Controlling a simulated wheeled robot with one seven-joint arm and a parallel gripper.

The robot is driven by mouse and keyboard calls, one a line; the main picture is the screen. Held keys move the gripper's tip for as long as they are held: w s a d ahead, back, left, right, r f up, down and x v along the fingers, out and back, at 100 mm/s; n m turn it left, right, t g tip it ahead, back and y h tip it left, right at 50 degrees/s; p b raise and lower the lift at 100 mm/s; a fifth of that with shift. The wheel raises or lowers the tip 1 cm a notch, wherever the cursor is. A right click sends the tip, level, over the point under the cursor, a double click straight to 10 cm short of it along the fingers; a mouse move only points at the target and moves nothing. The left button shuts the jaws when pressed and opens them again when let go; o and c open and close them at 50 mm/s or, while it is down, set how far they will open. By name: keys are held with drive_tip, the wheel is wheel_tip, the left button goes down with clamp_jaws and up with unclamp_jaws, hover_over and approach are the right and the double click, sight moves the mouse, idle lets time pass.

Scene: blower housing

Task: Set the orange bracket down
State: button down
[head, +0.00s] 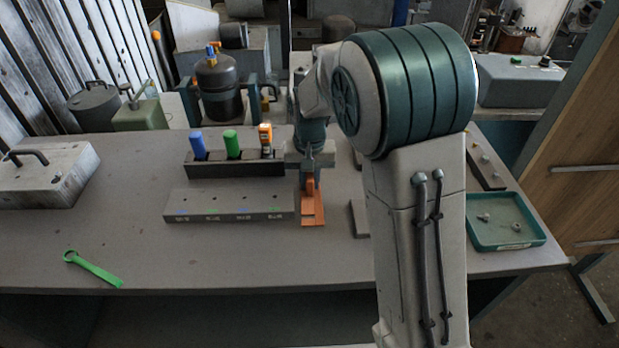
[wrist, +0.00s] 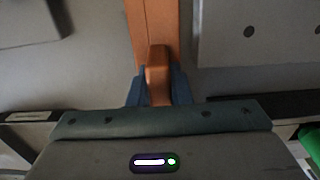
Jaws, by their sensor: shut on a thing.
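The orange bracket (head: 313,213) is in the middle of the head view, just right of the grey block with several holes (head: 230,204). Its flat part is low at the table top; I cannot tell whether it touches the table. My gripper (head: 309,184) is above it, pointing down, with its jaws shut on the bracket's upright part. In the wrist view the blue fingers (wrist: 158,88) close on both sides of the orange bracket (wrist: 153,25), which runs up out of the picture.
A dark rack (head: 215,170) with blue, green and orange-white items stands behind the block. A green ring-ended tool (head: 95,268) lies front left. A green tray (head: 505,221) with small parts is at right. A small grey block (head: 359,218) lies right of the bracket.

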sight(311, 174)
drive_tip(key=shift+f, duration=0.15)
drive_tip(key=c, duration=1.3)
unclamp_jaws()
wheel_tip(311, 174, up, 12)
drive_tip(key=shift+r, duration=0.1)
drive_tip(key=shift+s+d+f+t, duration=0.4)
drive_tip(key=shift+s+d, duration=1.65)
drive_tip(key=shift+s, duration=1.55)
drive_tip(key=shift+s+d+f+t, duration=0.25)
drive_tip(key=shift+s+d+t, duration=0.3)
drive_tip(key=shift+s+d, duration=2.3)
drive_tip(key=shift+s+d+f+t, duration=0.4)
drive_tip(key=shift+s+d, duration=0.85)
drive_tip(key=shift+s, duration=3.15)
